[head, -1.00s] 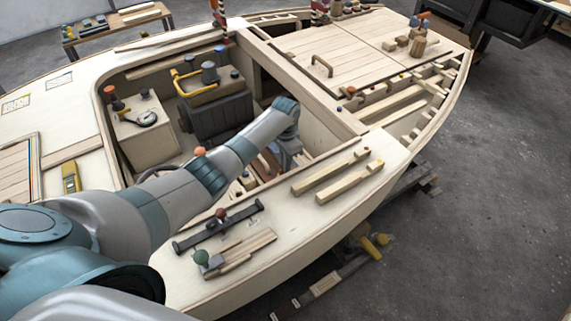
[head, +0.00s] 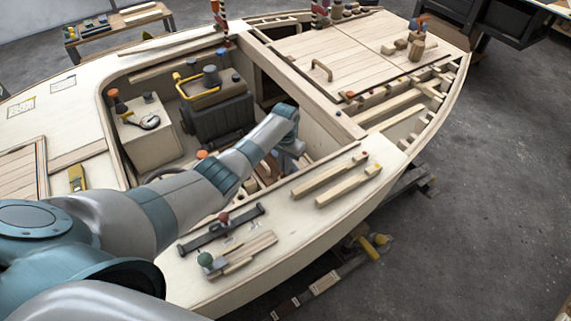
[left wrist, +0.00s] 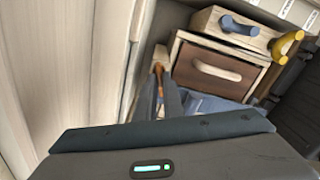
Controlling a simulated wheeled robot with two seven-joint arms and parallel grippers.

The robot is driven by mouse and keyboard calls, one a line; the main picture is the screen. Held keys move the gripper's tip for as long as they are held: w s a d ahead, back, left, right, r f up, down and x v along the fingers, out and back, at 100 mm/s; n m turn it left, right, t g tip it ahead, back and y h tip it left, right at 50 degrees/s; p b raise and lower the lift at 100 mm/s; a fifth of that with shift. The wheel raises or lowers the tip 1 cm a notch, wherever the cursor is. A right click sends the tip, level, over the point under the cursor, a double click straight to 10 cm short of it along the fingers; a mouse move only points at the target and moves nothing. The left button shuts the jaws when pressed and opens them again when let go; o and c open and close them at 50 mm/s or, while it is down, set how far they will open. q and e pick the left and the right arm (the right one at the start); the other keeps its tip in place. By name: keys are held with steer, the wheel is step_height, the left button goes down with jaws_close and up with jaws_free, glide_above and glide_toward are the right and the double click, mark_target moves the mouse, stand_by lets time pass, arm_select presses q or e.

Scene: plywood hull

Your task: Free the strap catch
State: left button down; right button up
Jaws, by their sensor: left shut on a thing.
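My left arm reaches down into the open cockpit of the hull, and its gripper (head: 290,155) is mostly hidden there behind the arm and the side deck in the head view. In the left wrist view the dark fingers (left wrist: 160,98) are close together, shut on a narrow orange-brown piece (left wrist: 158,75) beside a pale wooden upright. Only a sliver of this piece shows, so I cannot tell whether it is the strap catch. I cannot make out a strap for certain. My right gripper is not in view.
In the head view, a dark engine block (head: 218,118) stands in the cockpit. Wooden strips (head: 330,175) lie on the side deck.

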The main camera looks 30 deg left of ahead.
arm_select(q)
steer(key=n+p, duration=0.1)
steer(key=n, duration=0.2)
steer(key=shift+r, duration=0.15)
steer(key=n+p, duration=0.2)
steer(key=n, duration=0.1)
steer(key=shift+a, duration=0.15)
steer(key=n+p, duration=0.1)
steer(key=n, duration=0.3)
steer(key=shift+a, duration=0.1)
steer(key=shift+s+a+n+p, duration=0.15)
steer(key=shift+n+p, duration=0.25)
steer(key=shift+n, duration=1.2)
steer(key=c, duration=1.9)
jaws_free()
steer(key=shift+o, duration=0.2)
